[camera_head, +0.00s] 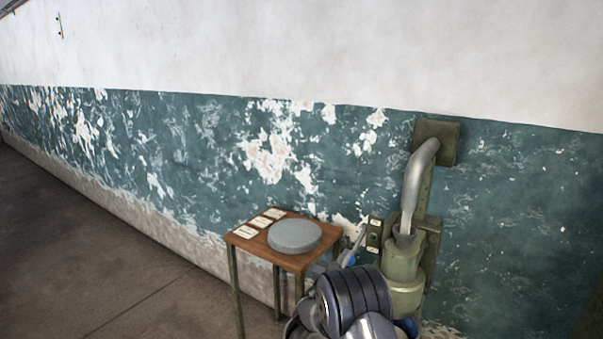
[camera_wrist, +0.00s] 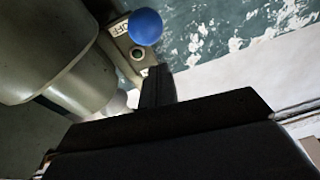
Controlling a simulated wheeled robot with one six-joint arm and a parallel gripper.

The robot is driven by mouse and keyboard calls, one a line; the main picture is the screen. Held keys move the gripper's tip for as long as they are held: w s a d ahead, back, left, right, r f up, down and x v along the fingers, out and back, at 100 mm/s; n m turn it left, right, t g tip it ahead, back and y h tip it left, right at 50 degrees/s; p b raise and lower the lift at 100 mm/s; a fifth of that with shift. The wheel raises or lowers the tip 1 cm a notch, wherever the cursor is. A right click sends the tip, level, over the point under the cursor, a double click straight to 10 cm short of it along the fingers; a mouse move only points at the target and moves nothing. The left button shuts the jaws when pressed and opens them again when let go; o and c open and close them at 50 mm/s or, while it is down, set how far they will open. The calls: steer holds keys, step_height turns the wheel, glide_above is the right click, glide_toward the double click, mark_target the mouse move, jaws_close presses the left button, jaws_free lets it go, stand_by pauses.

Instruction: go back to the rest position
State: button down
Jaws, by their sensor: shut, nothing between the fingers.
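My gripper (camera_wrist: 157,88) shows in the wrist view as dark fingers, shut and empty. Just beyond the fingertips is a small switch box with a green button (camera_wrist: 137,53) and an OFF label (camera_wrist: 118,28). A blue ball knob (camera_wrist: 145,27) stands beside the label. I cannot tell how far the fingertips are from the knob, but they look apart in the picture. In the head view my arm fills the bottom centre and hides most of the gripper. The switch box (camera_head: 375,236) shows just above it.
A green machine (camera_head: 404,262) with a bent grey pipe (camera_head: 418,180) stands against the wall, close to my arm. Left of it is a small wooden table (camera_head: 262,254) with a grey disc (camera_head: 295,236) and cards (camera_head: 258,222). The floor (camera_head: 90,260) on the left is clear.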

steer(key=s+a+r+b, duration=0.2)
steer(key=s+a, duration=0.3)
steer(key=s, duration=0.3)
steer(key=shift+s, duration=0.3)
steer(key=shift+r, duration=0.1)
